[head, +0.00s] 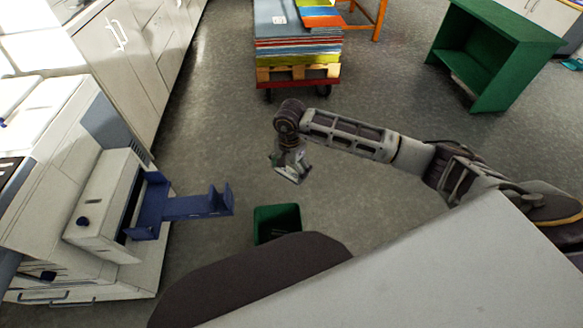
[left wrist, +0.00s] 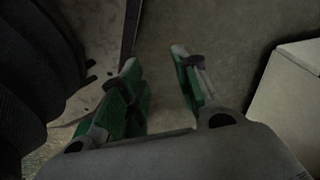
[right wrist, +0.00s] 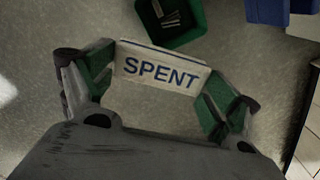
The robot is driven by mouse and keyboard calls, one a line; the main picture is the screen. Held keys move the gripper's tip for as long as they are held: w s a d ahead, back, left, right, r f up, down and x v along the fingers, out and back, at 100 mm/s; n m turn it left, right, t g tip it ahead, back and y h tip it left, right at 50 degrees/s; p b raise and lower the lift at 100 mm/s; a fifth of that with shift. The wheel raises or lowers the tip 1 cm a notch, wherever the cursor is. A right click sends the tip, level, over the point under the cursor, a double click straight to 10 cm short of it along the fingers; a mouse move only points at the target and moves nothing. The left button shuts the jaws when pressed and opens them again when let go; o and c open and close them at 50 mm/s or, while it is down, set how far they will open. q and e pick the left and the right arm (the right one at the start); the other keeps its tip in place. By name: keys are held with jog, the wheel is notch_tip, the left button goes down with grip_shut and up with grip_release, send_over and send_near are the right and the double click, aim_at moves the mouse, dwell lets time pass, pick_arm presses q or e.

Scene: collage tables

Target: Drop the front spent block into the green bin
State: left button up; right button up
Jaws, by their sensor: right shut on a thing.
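The spent block (right wrist: 160,68) is white with blue "SPENT" lettering. My right gripper (right wrist: 158,84) is shut on it, with green-padded fingers at its two ends. In the head view my right gripper (head: 290,174) hangs above the floor; the block can hardly be made out there. The green bin (head: 277,220) stands on the floor, lower and nearer than the right gripper. The bin also shows at the top of the right wrist view (right wrist: 185,38), beyond the block, with small pale pieces inside. My left gripper (left wrist: 158,78) is open and empty; it is outside the head view.
A white machine (head: 105,203) with a blue projecting holder (head: 180,207) stands left of the bin. A cart of coloured sheets (head: 298,60) and a green shelf unit (head: 490,50) stand farther back. White cabinets (head: 125,60) line the left. The floor between is clear.

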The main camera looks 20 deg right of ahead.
aim_at(288, 170)
jog(key=f+m+b, duration=0.1)
jog(key=f+m, duration=0.1)
jog(key=f+m+b, duration=0.1)
jog(key=shift+w+a+f+b, duration=0.15)
jog(key=shift+a+f+b, duration=0.15)
jog(key=shift+f, duration=0.1)
pick_arm(q)
jog(key=w+d+r+t+b, duration=0.25)
jog(key=w+r+b, duration=1)
jog(key=b, duration=0.65)
jog(key=s+d+f+t+h+b, duration=0.1)
jog(key=s+d+f+h+b, duration=0.1)
jog(key=d, duration=0.5)
jog(key=shift+s+d+f+t+h, duration=0.2)
jog(key=shift+d+f+t+h, duration=0.2)
jog(key=shift+f+h, duration=0.5)
pick_arm(e)
jog(key=a+f+m, duration=0.2)
jog(key=f+m, duration=1)
jog(key=f, duration=0.1)
jog(key=w+a+f+m, duration=0.1)
jog(key=a+f+m, duration=0.1)
jog(key=f+m, duration=1)
jog(key=shift+f, duration=0.9)
pick_arm(q)
jog(key=shift+f+b, duration=0.1)
jog(key=shift+b, duration=0.25)
pick_arm(e)
jog(key=shift+a+f, duration=0.1)
